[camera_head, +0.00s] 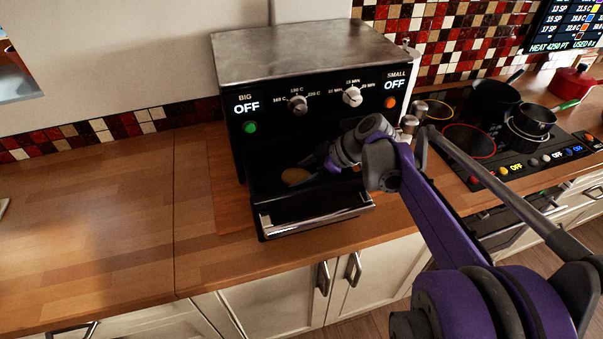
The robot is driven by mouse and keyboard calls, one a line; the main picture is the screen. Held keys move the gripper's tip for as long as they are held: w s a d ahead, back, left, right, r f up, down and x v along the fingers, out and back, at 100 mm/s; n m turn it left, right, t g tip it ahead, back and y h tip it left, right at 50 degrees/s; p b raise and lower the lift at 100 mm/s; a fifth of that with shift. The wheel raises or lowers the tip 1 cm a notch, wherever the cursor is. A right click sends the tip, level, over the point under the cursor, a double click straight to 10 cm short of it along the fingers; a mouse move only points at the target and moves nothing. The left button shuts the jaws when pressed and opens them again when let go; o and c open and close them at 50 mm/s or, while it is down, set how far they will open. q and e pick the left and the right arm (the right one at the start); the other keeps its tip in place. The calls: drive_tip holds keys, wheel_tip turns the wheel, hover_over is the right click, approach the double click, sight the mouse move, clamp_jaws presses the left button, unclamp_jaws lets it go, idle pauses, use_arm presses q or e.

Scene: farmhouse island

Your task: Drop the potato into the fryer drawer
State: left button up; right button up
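The fryer (310,58) is a black box with a metal top on the wooden counter. Its drawer (318,221) is pulled out at the front. The brown potato (296,176) shows inside the drawer's outline, towards its left side; I cannot tell whether it rests on the drawer floor or is above it. My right gripper (314,166) reaches over the drawer from the right, with its fingertips close to the potato. The dark fingers blend into the drawer, so their grip on the potato is unclear. My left gripper is out of view.
A cooktop (467,112) with dark pots (491,100) stands to the right, and a red pot (575,82) is farther right. The counter (90,220) left of the fryer is clear. Cabinets (290,295) lie below the counter edge.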

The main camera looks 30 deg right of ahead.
wheel_tip(320, 180, up, 10)
drive_tip(key=shift+p, duration=0.45)
idle(0.6)
